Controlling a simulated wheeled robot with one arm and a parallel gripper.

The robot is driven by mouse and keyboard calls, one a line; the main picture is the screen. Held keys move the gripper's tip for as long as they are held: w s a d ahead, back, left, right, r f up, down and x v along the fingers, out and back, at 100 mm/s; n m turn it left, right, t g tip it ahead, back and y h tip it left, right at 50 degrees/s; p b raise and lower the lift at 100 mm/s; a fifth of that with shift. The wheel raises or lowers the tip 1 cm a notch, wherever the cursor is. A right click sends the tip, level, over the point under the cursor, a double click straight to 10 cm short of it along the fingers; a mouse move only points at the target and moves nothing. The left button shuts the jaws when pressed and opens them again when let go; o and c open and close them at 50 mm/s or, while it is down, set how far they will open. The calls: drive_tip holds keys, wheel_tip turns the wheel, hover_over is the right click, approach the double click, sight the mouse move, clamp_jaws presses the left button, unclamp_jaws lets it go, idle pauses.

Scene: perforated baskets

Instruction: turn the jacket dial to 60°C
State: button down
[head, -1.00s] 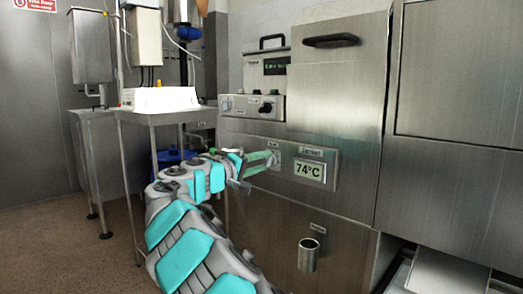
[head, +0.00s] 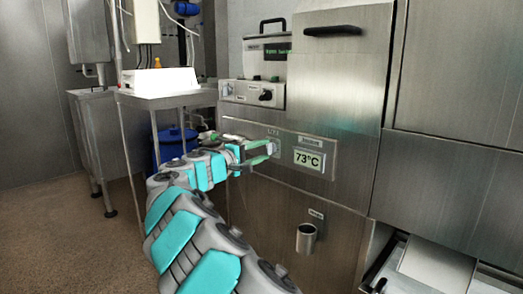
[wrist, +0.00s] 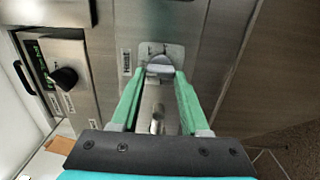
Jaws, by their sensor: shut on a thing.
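The jacket display (head: 309,159) on the steel front panel reads 73°C. Just left of it is the jacket dial (head: 272,148), partly hidden by my gripper (head: 268,152) in the head view. In the wrist view the dial (wrist: 160,70) is a pale grey knob on a light plate with small marks. The green fingers of my gripper (wrist: 160,76) are closed on the knob from both sides. The marks on the plate are too small to read.
A black knob (head: 265,95) sits on the control strip above, below a box with a green-lit screen (head: 278,48). A metal cup (head: 306,238) sticks out from the panel lower down. A steel table (head: 170,100) with a white box stands at the left.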

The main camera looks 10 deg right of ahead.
drive_tip(key=shift+c, duration=2)
unclamp_jaws()
drive_tip(key=shift+a, duration=0.1)
drive_tip(key=v, duration=0.7)
drive_tip(key=shift+s+a+b, duration=0.25)
drive_tip(key=shift+b, duration=0.2)
